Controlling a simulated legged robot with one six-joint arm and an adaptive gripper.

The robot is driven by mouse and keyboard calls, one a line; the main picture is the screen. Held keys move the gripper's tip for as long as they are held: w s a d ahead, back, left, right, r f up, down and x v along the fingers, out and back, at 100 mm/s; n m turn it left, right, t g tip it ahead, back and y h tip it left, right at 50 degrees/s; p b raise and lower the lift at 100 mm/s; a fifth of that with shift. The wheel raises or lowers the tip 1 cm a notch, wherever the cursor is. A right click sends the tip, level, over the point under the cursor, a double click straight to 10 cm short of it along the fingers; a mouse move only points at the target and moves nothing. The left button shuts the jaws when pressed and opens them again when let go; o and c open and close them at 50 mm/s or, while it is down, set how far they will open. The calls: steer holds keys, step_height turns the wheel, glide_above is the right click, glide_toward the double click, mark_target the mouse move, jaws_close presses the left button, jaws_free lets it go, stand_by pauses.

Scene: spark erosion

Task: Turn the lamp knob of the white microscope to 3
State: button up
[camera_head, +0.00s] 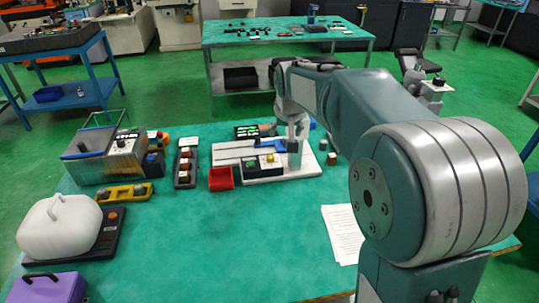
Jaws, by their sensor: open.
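A pale microscope (432,97) with dark upper parts stands at the right, behind my arm. A small dark round part shows on its pale body, but I cannot tell whether it is the lamp knob. No scale or number can be read on it. My gripper (295,148) hangs down at the end of my arm, over the right part of a white-based fixture on the green table. It is well to the left of the microscope and apart from it. Its jaws are small and blend with the fixture; it is open, and I see nothing held.
The green table (215,245) has clear room in front. Paper sheets (343,232) lie near my arm.

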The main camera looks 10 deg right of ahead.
steer(key=w+f, duration=0.6)
steer(key=w, duration=0.2)
glide_toward(270, 157)
steer(key=shift+m+g, duration=0.3)
steer(key=x, duration=0.9)
steer(key=shift+w+f, duration=0.15)
steer(key=shift+w, duration=0.25)
jaws_close()
